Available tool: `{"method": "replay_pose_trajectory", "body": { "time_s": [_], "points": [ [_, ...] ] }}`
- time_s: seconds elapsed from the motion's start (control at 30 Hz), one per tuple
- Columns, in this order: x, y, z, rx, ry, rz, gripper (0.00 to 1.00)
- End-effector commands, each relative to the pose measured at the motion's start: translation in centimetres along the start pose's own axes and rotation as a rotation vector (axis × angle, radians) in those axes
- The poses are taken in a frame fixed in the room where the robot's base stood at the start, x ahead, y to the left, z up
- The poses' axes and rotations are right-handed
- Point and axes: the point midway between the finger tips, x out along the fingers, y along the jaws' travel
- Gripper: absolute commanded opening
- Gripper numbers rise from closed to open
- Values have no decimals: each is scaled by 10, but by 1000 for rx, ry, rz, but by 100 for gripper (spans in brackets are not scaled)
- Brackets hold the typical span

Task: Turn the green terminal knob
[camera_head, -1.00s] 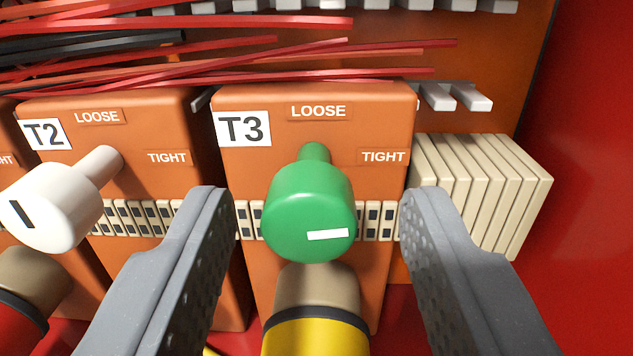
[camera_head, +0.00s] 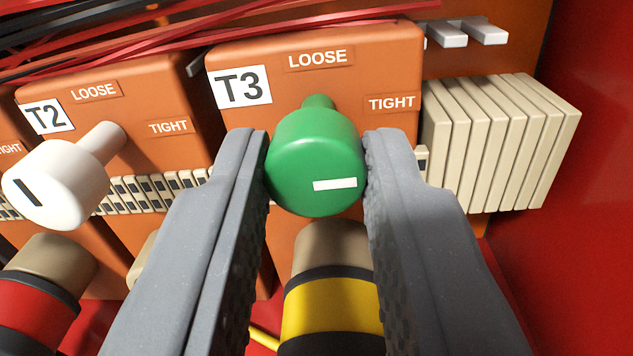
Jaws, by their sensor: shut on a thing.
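The green terminal knob (camera_head: 313,150) sticks out from the orange T3 block (camera_head: 390,65) on a short green stem. Its white mark lies near the lower right of its face and points right, toward the TIGHT side. The block has a LOOSE label (camera_head: 317,59) above the knob and a TIGHT label (camera_head: 391,103) to its upper right. My gripper (camera_head: 316,165) is shut on the green knob, with one grey finger against its left side and one against its right side.
A white knob (camera_head: 55,188) on the T2 block (camera_head: 90,105) stands to the left. A cable end with a yellow band (camera_head: 332,305) sits just below the green knob. Beige terminal plates (camera_head: 500,145) stand to the right, and red wires (camera_head: 170,40) run above.

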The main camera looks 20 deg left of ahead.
Motion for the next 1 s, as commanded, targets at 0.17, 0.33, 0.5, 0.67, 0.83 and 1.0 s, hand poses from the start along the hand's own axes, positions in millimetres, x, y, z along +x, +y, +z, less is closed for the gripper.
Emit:
{"method": "replay_pose_trajectory", "body": {
  "time_s": [0.17,0.33,0.5,0.67,0.83,1.0],
  "points": [
    [0,1,-1,51,2,2,0],
    [0,2,0,49,3,3,0],
    [0,1,0,48,2,2,44],
    [0,1,0,48,2,2,44],
    [0,0,0,47,2,1,44],
    [0,2,0,50,3,4,44]
  ]
}}
